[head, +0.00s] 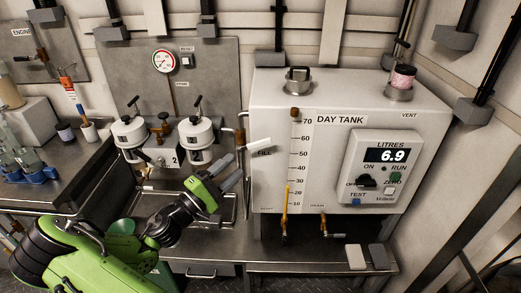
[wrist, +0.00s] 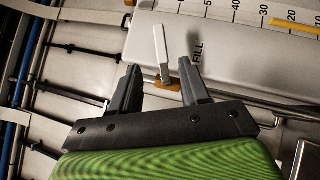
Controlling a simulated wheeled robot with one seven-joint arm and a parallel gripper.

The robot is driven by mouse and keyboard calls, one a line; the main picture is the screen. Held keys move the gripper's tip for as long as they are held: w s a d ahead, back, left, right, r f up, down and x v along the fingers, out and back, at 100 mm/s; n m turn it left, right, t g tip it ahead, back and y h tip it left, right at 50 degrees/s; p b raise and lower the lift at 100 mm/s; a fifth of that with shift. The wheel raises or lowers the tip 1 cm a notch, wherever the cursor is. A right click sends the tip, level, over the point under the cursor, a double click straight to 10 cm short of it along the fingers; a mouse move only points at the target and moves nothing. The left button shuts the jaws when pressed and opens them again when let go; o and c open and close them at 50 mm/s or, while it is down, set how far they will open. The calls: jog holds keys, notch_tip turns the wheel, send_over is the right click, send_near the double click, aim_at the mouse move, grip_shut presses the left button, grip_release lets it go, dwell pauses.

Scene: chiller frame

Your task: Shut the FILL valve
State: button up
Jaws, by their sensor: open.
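The FILL valve has a white lever (head: 258,144) at the left side of the day tank (head: 330,160), just above the FILL label (head: 264,153). In the wrist view the lever (wrist: 160,48) stands up from a brass-coloured body (wrist: 167,83), beside the tank wall. My gripper (head: 231,171) is open and empty, just below and left of the lever in the head view. In the wrist view the lever appears between the two fingertips of my gripper (wrist: 158,72), a little beyond them. I see no contact between fingers and lever.
The tank's display (head: 392,155) reads 6.9. Two white filter housings (head: 128,132) (head: 196,134) stand left of the gripper. A pipe (head: 240,125) runs along the tank's left side. Small valves (head: 284,236) (head: 325,234) sit below the tank.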

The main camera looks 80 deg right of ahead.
aim_at(259, 145)
jog(key=x, duration=1.1)
jog(key=shift+s+d+b, duration=0.15)
jog(key=shift+s+b, duration=0.1)
jog(key=shift+b, duration=0.15)
jog(key=shift+c, duration=0.4)
grip_shut()
